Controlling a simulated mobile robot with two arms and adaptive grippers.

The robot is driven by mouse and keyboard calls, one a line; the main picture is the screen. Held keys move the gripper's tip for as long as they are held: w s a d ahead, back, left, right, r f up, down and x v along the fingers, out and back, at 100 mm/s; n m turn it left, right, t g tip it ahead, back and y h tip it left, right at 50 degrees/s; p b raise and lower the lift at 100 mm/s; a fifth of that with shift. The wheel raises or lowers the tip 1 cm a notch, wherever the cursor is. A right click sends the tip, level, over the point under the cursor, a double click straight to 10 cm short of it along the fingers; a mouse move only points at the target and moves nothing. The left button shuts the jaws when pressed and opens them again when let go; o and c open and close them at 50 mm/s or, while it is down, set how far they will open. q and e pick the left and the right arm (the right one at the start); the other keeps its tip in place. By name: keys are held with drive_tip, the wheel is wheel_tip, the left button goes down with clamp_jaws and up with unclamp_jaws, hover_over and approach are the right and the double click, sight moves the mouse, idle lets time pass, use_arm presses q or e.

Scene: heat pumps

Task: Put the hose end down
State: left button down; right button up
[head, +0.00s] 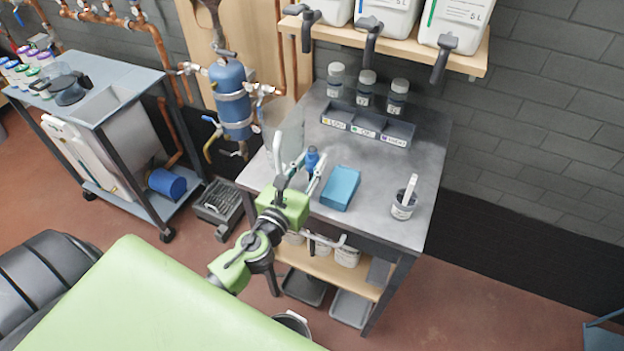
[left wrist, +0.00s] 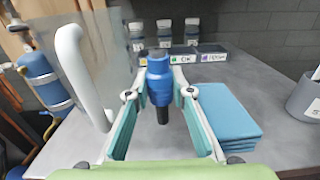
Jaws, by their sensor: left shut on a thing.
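The hose end is a blue fitting with a dark tip pointing down (left wrist: 159,82); it also shows in the head view (head: 312,157). My left gripper (head: 311,163) is shut on it, with the fitting between the ends of its two fingers in the left wrist view (left wrist: 160,76). The hose end is upright over the left part of the grey worktable (head: 390,226). I cannot tell whether its tip touches the top. My right gripper is not in view.
A folded blue cloth (head: 340,187) lies just right of the gripper. A white handle on a clear panel (left wrist: 78,75) stands close left. A labelled tray (head: 367,125) and several bottles stand behind. A grey cup (head: 403,208) is at right. Bare tabletop lies between cloth and cup.

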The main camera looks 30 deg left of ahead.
use_arm(q)
wheel_tip(320, 180, down, 4)
drive_tip(key=shift+r+b, duration=0.15)
drive_tip(key=shift+b, duration=1.05)
drive_tip(key=shift+f, duration=0.25)
drive_tip(key=c, duration=2.2)
unclamp_jaws()
drive_tip(key=shift+f, duration=0.1)
drive_tip(key=shift+o, duration=0.6)
